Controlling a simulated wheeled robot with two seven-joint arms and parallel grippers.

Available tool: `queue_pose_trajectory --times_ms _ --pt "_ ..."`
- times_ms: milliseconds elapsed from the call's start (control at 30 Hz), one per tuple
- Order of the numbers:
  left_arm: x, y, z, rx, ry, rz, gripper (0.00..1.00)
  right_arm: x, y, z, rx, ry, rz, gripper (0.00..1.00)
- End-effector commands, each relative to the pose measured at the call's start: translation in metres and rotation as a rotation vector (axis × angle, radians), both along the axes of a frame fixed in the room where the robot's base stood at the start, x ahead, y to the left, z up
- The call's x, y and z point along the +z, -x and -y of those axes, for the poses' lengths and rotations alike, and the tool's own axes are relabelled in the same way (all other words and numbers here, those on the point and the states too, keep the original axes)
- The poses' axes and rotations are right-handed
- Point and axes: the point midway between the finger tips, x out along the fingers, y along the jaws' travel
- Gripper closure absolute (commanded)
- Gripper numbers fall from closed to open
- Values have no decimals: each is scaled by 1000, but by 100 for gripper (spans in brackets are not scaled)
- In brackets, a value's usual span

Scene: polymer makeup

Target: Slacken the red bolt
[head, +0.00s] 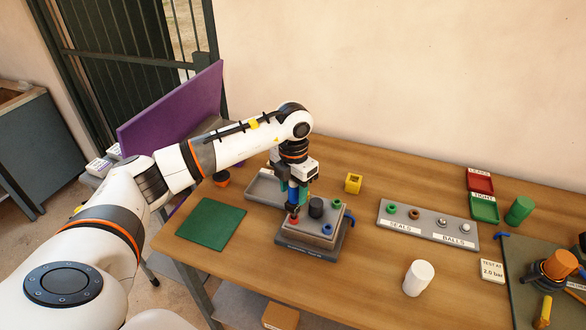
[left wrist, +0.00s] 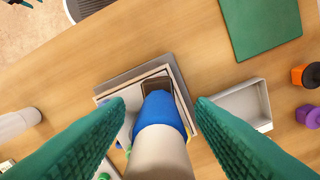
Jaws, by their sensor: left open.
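The red bolt (head: 294,219) is a small red head at the left front corner of a grey block fixture (head: 310,240) on the wooden table. My left gripper (head: 291,204) points down just above the red bolt, its green fingers apart. In the left wrist view the two green fingers (left wrist: 160,108) are wide open. A pale cylinder with a blue band (left wrist: 160,112) shows between them; contact with the fingers is not visible. The red bolt is hidden in that view. My right gripper does not show.
The fixture also carries a black cylinder (head: 316,207), a green ring (head: 337,204) and a blue part (head: 327,229). A grey tray (head: 262,187) stands behind it, a green mat (head: 210,226) lies left, and a white cylinder (head: 418,278) stands right. Bare table separates fixture and cylinder.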

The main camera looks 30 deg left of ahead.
Motion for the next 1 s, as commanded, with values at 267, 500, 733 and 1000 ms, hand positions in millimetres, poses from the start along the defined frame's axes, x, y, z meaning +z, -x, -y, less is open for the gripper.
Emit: queue_pose_trajectory --times_ms 267,500,733,1000 --pt "-13 0 0 0 0 0 50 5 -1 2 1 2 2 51" --pt "-13 0 0 0 0 0 59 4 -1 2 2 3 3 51" --pt "-13 0 0 0 0 0 96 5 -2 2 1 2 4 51" --pt "-12 0 0 0 0 1 100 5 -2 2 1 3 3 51"
